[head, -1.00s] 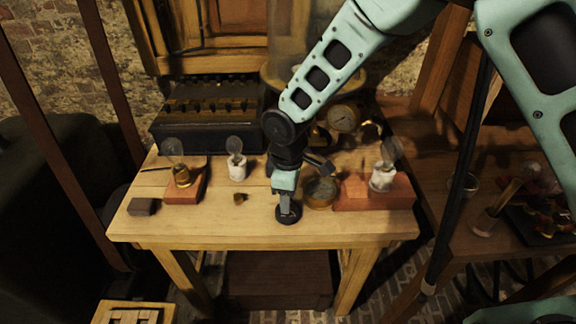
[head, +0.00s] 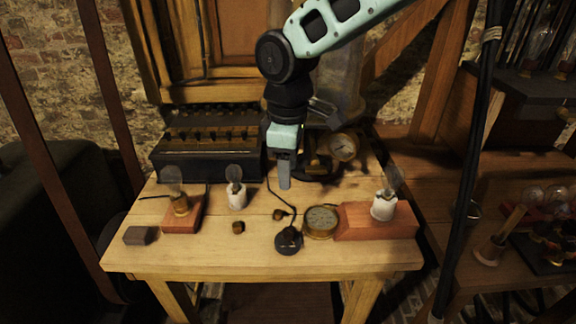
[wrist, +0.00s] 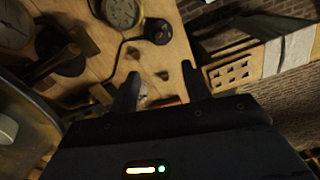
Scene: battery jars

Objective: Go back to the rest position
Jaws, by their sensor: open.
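My gripper (head: 284,182) hangs above the middle of the wooden table (head: 180,257), fingers pointing down, empty. In the wrist view its two fingers (wrist: 160,85) stand apart with a gap between them. A round black piece with a cord (head: 288,241) lies on the table below and in front of the gripper, clear of it. The cord runs up behind toward the gripper. The black piece and its cord also show in the wrist view (wrist: 157,31).
Around the gripper stand a brass dial (head: 320,222), a bulb in a white holder (head: 237,195), another on a red block (head: 360,222), a bulb on a left block (head: 182,216) and a dark box (head: 205,160). A side bench (head: 440,185) stands right. The front table edge is clear.

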